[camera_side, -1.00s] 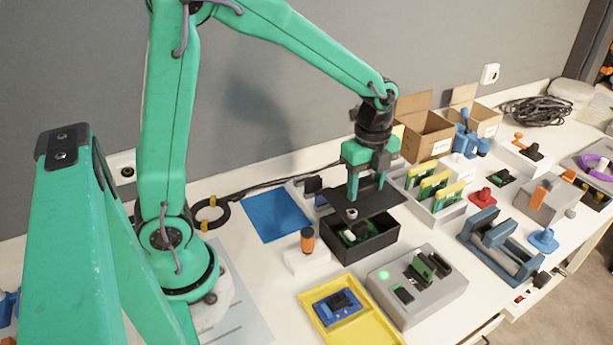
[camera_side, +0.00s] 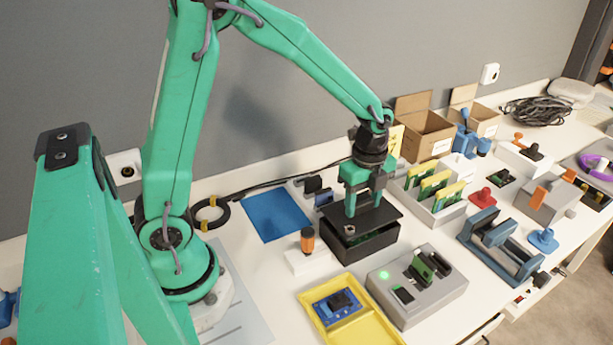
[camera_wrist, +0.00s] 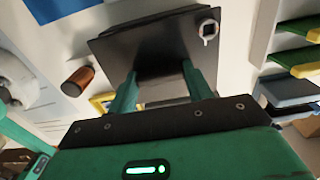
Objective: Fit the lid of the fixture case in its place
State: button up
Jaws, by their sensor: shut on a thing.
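My gripper (camera_side: 364,206) is shut on the black lid (camera_side: 385,215), a flat dark plate with a small light fitting near one corner. The lid also shows in the wrist view (camera_wrist: 150,42), in front of my gripper's two green fingers (camera_wrist: 160,82). The black fixture case (camera_side: 372,246) stands open-topped on the bench directly under the lid. The lid is very low over the case and covers most of its opening. A narrow dark gap with a bit of green shows at the near left side. Whether the lid touches the rim I cannot tell.
An orange-handled tool on a white block (camera_side: 307,262) stands close left of the case. A grey box with a green light (camera_side: 440,290) and a yellow tray (camera_side: 385,325) lie in front. A rack of green boards (camera_side: 445,217) is close on the right.

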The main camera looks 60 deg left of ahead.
jog(key=shift+f, duration=1.15)
jog(key=o, duration=1.1)
jog(key=shift+r, duration=3.9)
